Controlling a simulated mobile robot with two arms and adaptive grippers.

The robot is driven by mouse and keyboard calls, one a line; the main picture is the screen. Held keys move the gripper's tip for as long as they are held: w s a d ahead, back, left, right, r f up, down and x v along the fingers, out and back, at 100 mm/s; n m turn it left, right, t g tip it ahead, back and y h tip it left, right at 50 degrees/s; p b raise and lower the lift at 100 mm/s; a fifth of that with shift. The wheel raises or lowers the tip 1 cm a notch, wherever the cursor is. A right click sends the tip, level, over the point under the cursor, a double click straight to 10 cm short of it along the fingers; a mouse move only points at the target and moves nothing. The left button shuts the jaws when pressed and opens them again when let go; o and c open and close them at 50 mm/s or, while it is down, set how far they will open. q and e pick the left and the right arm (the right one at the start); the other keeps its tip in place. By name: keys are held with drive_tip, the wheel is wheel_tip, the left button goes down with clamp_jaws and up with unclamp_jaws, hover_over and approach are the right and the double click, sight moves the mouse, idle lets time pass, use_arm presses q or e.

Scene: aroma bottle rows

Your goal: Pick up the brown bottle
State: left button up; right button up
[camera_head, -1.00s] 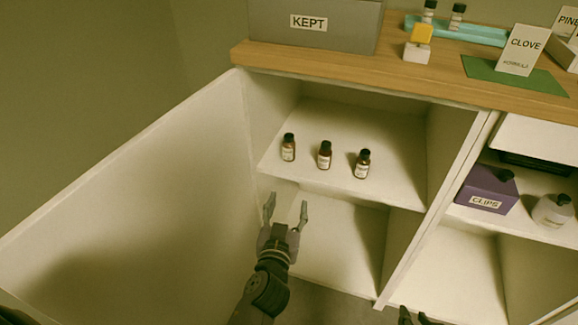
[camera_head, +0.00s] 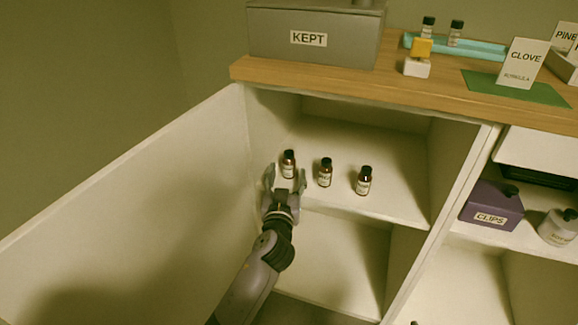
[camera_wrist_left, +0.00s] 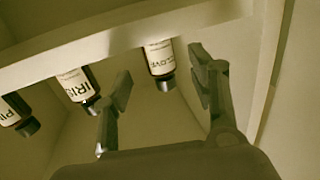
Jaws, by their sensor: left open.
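Three small brown bottles with black caps and white labels stand in a row on the cupboard's upper shelf: the left bottle (camera_head: 288,165), the middle bottle (camera_head: 325,173) and the right bottle (camera_head: 363,182). My left gripper (camera_head: 285,180) is open and empty at the shelf's front edge, its fingers on either side of the left bottle. In the left wrist view the open fingers (camera_wrist_left: 160,78) have a bottle labelled CLOVE (camera_wrist_left: 160,60) between and beyond them. A bottle labelled IRIS (camera_wrist_left: 77,85) and one partly cut off (camera_wrist_left: 14,112) stand to its left there.
The open cupboard door (camera_head: 130,200) stands left of my left arm. The shelf (camera_head: 385,140) is bare behind the bottles. A grey KEPT box (camera_head: 350,50) and a CLOVE card (camera_head: 522,62) on a green mat (camera_head: 480,80) are on the counter. A purple CLIPS box (camera_head: 490,205) is at right.

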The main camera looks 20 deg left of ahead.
sight(288, 167)
use_arm(q)
drive_tip(key=w, duration=0.4)
drive_tip(key=shift+a+r, duration=0.15)
drive_tip(key=shift+a, duration=0.25)
drive_tip(key=shift+w+a, duration=0.1)
drive_tip(key=shift+w, duration=0.5)
use_arm(e)
drive_tip(key=shift+w+a+r+t, duration=0.2)
drive_tip(key=shift+w+r+t, duration=0.15)
drive_tip(key=shift+w+r, duration=0.1)
drive_tip(key=shift+w+a+r+t, duration=0.2)
drive_tip(key=shift+w+r+t, duration=0.15)
drive_tip(key=shift+w+r, duration=0.05)
use_arm(q)
drive_tip(key=shift+c, duration=0.3)
clamp_jaws()
